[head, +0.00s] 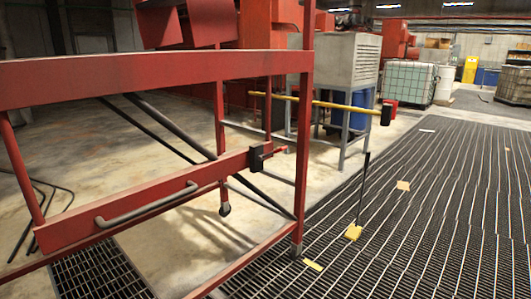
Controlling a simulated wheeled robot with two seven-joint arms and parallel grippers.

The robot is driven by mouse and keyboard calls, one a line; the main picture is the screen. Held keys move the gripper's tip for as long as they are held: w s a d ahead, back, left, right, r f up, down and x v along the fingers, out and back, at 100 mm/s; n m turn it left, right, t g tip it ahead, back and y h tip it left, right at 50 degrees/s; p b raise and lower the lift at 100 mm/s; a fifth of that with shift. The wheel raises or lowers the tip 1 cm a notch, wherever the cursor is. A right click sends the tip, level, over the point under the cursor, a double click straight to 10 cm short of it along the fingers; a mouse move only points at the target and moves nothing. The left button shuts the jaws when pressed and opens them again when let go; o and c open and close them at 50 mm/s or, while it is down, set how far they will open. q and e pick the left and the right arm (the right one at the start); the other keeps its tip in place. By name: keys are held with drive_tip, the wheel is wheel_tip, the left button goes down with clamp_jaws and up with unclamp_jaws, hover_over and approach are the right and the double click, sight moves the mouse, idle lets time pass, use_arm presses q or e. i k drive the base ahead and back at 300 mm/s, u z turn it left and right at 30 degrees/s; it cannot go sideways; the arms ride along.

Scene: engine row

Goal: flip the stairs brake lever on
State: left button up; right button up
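The red metal stairs frame (150,78) fills the left half of the head view and stands on small wheels. A grey bar handle (147,203) is fixed to its lower red rail. At the right end of that rail is a black block (256,158) with a short red lever (275,152) sticking out to the right, which looks like the brake lever. I cannot tell whether it is on or off. Neither of my grippers is in view.
A yellow bar (330,105) with a black end juts out behind the frame. A thin black post on a yellow base (353,232) stands on the dark floor grating (430,210). A grey hopper (345,60) and a caged white tank (408,82) stand farther back.

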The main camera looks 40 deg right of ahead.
sight(263, 157)
drive_tip(key=k, duration=0.2)
drive_tip(key=z, duration=1.05)
